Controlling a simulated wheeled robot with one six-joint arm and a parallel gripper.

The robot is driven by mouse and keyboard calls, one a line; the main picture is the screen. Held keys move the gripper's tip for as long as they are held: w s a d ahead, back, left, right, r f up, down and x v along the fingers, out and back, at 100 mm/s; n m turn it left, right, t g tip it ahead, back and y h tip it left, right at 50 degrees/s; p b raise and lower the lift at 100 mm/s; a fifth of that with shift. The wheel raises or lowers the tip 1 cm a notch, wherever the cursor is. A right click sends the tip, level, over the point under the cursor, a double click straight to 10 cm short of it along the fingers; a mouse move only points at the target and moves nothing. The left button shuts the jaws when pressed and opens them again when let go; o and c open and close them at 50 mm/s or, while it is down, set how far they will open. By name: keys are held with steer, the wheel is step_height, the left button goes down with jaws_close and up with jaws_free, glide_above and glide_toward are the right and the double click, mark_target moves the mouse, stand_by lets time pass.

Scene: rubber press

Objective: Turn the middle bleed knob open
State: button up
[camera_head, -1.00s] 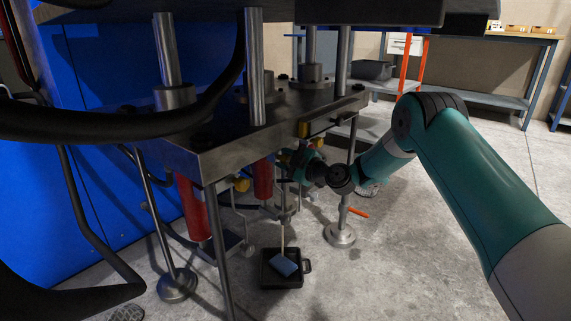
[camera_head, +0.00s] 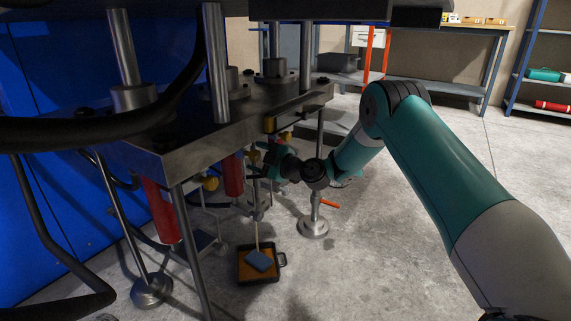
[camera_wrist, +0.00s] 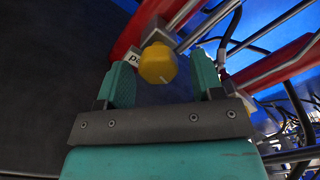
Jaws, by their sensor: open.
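In the wrist view, a yellow faceted knob (camera_wrist: 158,63) with a pale line on its face sits between the two teal fingers of my gripper (camera_wrist: 162,76). The fingers are spread, one on each side, with a visible gap at the right finger. Whether the left finger touches it is unclear. In the head view, my gripper (camera_head: 262,166) is under the press plate, beside the middle yellow knob (camera_head: 254,157), which it partly hides. Another yellow knob (camera_head: 210,183) is nearer at left, and a third (camera_head: 286,136) is farther back.
The press plate (camera_head: 215,140) overhangs my gripper. Red cylinders (camera_head: 160,210), thin rods and a steel leg (camera_head: 316,195) crowd the space around. A black tray (camera_head: 281,259) with a blue block (camera_head: 259,260) lies on the floor below. Open floor (camera_head: 400,240) is at right.

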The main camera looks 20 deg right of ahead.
steer(key=b+v, duration=0.5)
steer(key=v, duration=1)
steer(key=shift+s+d, duration=0.2)
steer(key=shift+s, duration=0.1)
steer(key=shift+r, duration=0.1)
